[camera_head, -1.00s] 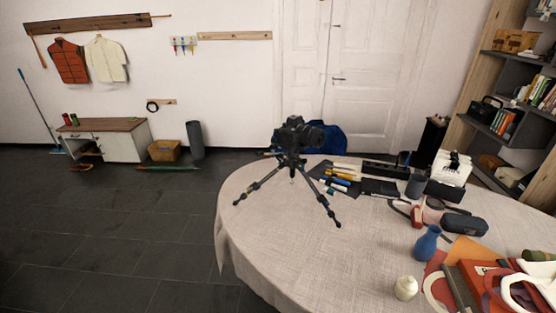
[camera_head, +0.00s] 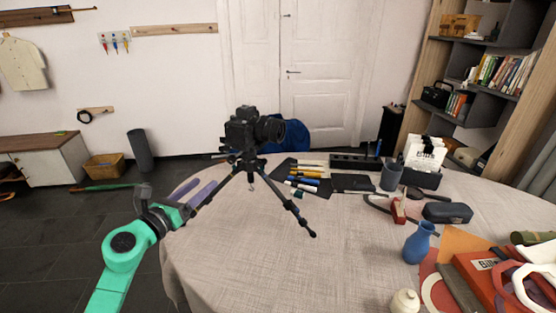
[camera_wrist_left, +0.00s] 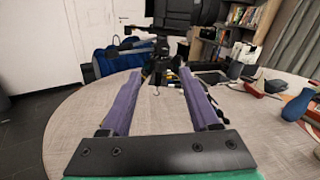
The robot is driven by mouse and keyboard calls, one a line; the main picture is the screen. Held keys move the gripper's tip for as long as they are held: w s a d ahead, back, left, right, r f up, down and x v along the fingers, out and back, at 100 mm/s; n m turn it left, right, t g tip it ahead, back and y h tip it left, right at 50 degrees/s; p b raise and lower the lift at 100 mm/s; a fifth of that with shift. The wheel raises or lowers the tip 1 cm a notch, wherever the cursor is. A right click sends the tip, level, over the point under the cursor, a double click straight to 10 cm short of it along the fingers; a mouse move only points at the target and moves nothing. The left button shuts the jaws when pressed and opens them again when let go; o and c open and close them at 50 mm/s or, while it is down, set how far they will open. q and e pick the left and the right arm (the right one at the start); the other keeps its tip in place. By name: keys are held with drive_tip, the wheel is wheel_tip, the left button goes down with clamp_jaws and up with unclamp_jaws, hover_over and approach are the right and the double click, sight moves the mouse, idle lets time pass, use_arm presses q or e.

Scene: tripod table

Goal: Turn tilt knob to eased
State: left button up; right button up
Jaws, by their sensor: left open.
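A black camera (camera_head: 252,130) sits on a small black tripod (camera_head: 248,172) standing on the round table. The tripod head, with thin handles, is just under the camera; I cannot make out the tilt knob's setting. My left gripper (camera_head: 200,192) is open and empty, left of the tripod and apart from it. In the left wrist view the purple fingers of my left gripper (camera_wrist_left: 163,98) stand apart, with the tripod head (camera_wrist_left: 160,50) beyond them and the camera (camera_wrist_left: 185,12) above, cut off by the top edge. My right gripper is not in view.
The table (camera_head: 240,255) has a pale cloth and is clear in front of the tripod. Markers (camera_head: 305,180), a blue vase (camera_head: 420,243), a dark case (camera_head: 447,213) and a white candle (camera_head: 404,301) are right of it. A blue chair (camera_head: 290,135) stands behind.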

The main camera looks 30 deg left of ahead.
use_arm(q)
drive_tip(key=p, duration=0.2)
approach(230, 161)
drive_tip(key=w, duration=1.1)
drive_tip(key=shift+w+a+p, duration=0.15)
drive_tip(key=shift+a+p, duration=0.15)
drive_tip(key=shift+a, duration=0.05)
clamp_jaws()
